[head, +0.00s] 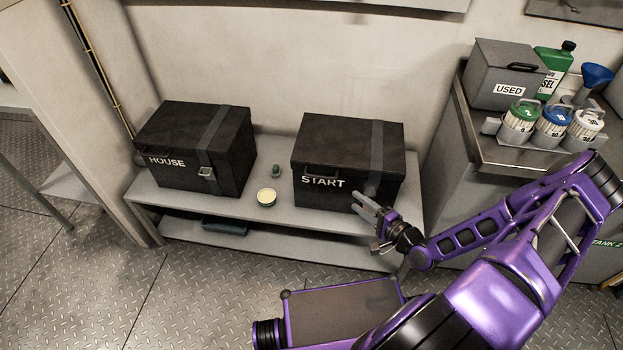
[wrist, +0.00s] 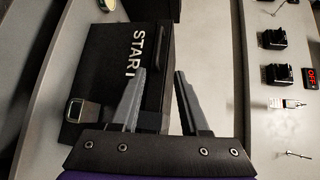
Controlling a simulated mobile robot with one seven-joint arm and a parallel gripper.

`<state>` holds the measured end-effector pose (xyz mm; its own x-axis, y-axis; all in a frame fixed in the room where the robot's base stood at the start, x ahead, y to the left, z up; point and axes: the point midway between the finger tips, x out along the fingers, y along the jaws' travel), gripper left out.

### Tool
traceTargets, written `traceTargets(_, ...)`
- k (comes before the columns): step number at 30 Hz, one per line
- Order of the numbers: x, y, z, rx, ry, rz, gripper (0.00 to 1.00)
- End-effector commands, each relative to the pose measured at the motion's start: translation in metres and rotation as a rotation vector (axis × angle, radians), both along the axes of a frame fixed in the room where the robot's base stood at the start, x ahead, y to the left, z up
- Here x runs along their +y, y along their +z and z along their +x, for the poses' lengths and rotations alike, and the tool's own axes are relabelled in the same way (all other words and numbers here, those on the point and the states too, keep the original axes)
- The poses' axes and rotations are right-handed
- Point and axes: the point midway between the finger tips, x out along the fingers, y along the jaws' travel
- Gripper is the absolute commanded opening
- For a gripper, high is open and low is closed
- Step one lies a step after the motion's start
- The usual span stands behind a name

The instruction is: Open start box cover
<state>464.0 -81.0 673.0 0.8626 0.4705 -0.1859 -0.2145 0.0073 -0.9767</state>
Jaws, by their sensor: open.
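The START box (head: 345,165) is a black box with a closed lid, standing on the right part of a low grey shelf in the head view. A grey strap (head: 377,145) runs over its right side, and a dark handle (head: 321,171) sits at the front above the white START lettering. In the wrist view the START box (wrist: 115,55) appears turned sideways, with a metal buckle (wrist: 75,110) on its strap. My gripper (head: 364,205) is open and empty in front of the box's lower right front. In the wrist view its fingers (wrist: 160,75) point toward the box; contact cannot be told.
A similar black HOUSE box (head: 192,150) stands on the left of the shelf (head: 235,215). A round cream-topped tin (head: 266,198) and a small green item (head: 276,171) lie between the boxes. A counter (head: 478,145) at right holds a USED box (head: 503,75) and several canisters.

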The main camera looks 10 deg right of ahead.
Motion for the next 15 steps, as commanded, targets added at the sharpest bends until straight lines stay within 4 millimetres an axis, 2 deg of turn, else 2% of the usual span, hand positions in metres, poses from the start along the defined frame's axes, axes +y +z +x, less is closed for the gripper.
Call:
traceTargets(4,0.004,-0.009,-0.005,-0.016,-0.021,0.049,0.45)
traceTargets(8,0.008,-0.011,0.001,-0.019,-0.022,0.054,0.45)
traceTargets(15,0.028,-0.018,0.039,-0.017,-0.020,0.052,0.45)
